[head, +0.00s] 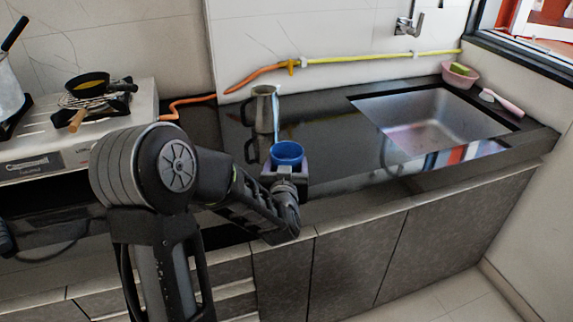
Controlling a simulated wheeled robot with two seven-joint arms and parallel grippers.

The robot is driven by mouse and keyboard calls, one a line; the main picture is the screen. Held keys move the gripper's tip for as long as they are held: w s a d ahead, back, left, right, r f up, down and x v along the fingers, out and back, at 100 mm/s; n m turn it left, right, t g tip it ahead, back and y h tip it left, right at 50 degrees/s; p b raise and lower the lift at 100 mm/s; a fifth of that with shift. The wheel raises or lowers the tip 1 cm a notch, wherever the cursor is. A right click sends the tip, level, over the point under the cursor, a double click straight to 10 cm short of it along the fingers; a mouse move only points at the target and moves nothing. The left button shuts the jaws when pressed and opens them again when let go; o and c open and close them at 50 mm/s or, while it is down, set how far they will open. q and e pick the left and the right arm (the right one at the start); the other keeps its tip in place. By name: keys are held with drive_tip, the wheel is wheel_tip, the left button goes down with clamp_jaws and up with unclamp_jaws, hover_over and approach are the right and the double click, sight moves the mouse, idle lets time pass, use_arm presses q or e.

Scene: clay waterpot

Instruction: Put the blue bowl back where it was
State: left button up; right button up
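The blue bowl (287,152) looks like a small deep cup and is upright at the front part of the dark counter. My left gripper (285,168) is right at it, with its fingers around the near side and the sides of the bowl. The gripper seems shut on the bowl, though the fingertips are partly hidden. I cannot tell whether the bowl's base touches the counter. A grey-brown clay pot (262,110) with a handle stands just behind the bowl, apart from it. My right gripper is not in view.
The dark counter (320,122) is clear between the pot and the steel sink (435,120). A stove (60,135) with a small pan (88,86) is at left. A yellow and orange hose (350,59) runs along the wall. A pink bowl (460,75) stands at back right.

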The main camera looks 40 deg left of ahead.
use_arm(q)
drive_tip(key=o, duration=0.5)
drive_tip(key=shift+c, duration=0.2)
drive_tip(key=shift+r, duration=0.1)
drive_tip(key=shift+r+p, duration=0.25)
drive_tip(key=shift+p, duration=0.2)
drive_tip(key=v, duration=0.6)
drive_tip(key=shift+f, duration=0.1)
drive_tip(key=s+b, duration=0.1)
drive_tip(key=b, duration=0.4)
drive_tip(key=s+d+b, duration=0.1)
drive_tip(key=b, duration=0.5)
drive_tip(key=shift+f, duration=0.25)
drive_tip(key=shift+s+d+r+b, duration=0.25)
drive_tip(key=shift+s+d+b, duration=0.2)
drive_tip(key=shift+b, duration=0.6)
drive_tip(key=shift+r+v, duration=0.2)
drive_tip(key=shift+v, duration=0.8)
drive_tip(key=shift+s+d+r, duration=0.1)
drive_tip(key=shift+s+d, duration=0.05)
drive_tip(key=shift+s, duration=0.1)
